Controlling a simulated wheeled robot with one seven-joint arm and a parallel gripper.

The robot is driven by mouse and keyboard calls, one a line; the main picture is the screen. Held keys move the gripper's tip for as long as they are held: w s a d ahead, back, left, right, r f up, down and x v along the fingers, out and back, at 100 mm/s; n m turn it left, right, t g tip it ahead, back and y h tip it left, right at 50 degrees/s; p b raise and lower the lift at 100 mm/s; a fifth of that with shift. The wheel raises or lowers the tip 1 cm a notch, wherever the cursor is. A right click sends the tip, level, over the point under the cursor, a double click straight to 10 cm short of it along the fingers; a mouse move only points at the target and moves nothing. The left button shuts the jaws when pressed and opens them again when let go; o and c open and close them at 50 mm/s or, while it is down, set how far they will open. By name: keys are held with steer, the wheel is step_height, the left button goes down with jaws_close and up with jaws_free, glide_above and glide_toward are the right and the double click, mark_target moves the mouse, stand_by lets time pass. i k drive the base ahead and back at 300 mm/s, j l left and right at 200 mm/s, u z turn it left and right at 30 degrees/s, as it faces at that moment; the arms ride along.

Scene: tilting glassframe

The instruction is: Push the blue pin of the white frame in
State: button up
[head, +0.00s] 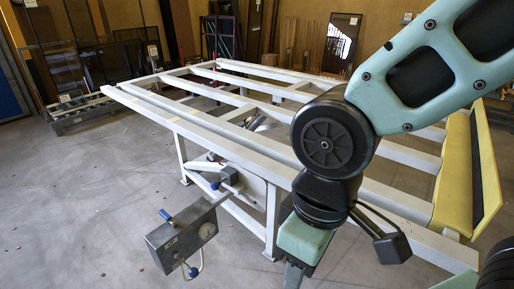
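The white frame (150,103) is a large table-like rack of pale bars on legs, lying roughly level across the middle of the head view. A grey box (186,236) with a round gauge is at its near left side. Small blue parts show here: a blue knob (165,215) at the box's upper left, a blue fitting (193,272) below it, and a blue tip (215,185) beside a small grey block (229,175). I cannot tell which is the pin, nor how far in it sits. My arm crosses in front of the frame's right part; my gripper is outside the picture.
A yellow padded ledge (454,178) runs along the frame's right end. Dark racks (85,70) stand at the back left, and panels lean on the back wall. The concrete floor (80,210) at the left is mostly clear.

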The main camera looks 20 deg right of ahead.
mark_target(214, 185)
steer(key=i+j+u, duration=0.5)
steer(key=i, duration=0.35)
steer(key=j, duration=0.1)
